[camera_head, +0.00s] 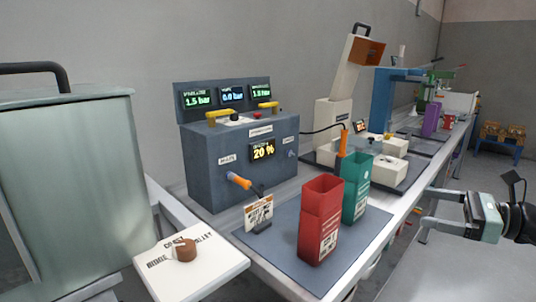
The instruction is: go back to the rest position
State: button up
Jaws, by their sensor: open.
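My gripper (427,212) is at the right side of the head view, with its two pale fingers pointing left and spread apart. Nothing is between them. It is out beyond the front edge of the bench, to the right of the red bucket (320,222) and the green bucket (356,190). Both buckets stand upright on the dark mat (283,250), the green one behind the red. My gripper touches neither of them.
A grey control box (211,160) with displays and an orange-handled lever stands behind the mat. A small sign (259,213) stands before it. A white tray (222,273) with a brown piece (185,250) is at lower left. More equipment lines the bench further back.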

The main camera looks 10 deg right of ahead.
jog(key=s+a+r+n+g+y+p, duration=0.1)
jog(key=s+a+n+g, duration=0.1)
jog(key=a+n+g, duration=0.3)
jog(key=s+a+n+g+p, duration=0.1)
jog(key=s+a+g, duration=0.1)
jog(key=a, duration=0.5)
jog(key=s+a+r+n+g+h+p, duration=0.1)
jog(key=s+a+n+h, duration=0.5)
jog(key=n, duration=0.7)
jog(key=s+a+r+n+g+h+p, duration=0.2)
jog(key=s+a+n+h+p, duration=0.3)
jog(key=s+n, duration=0.6)
jog(key=shift+s+a+r+n+g+h+p, duration=0.25)
jog(key=shift+a+n+g+h+p, duration=0.2)
jog(key=shift+a+n+h, duration=1.2)
jog(key=shift+a+y, duration=0.25)
jog(key=shift+y, duration=0.2)
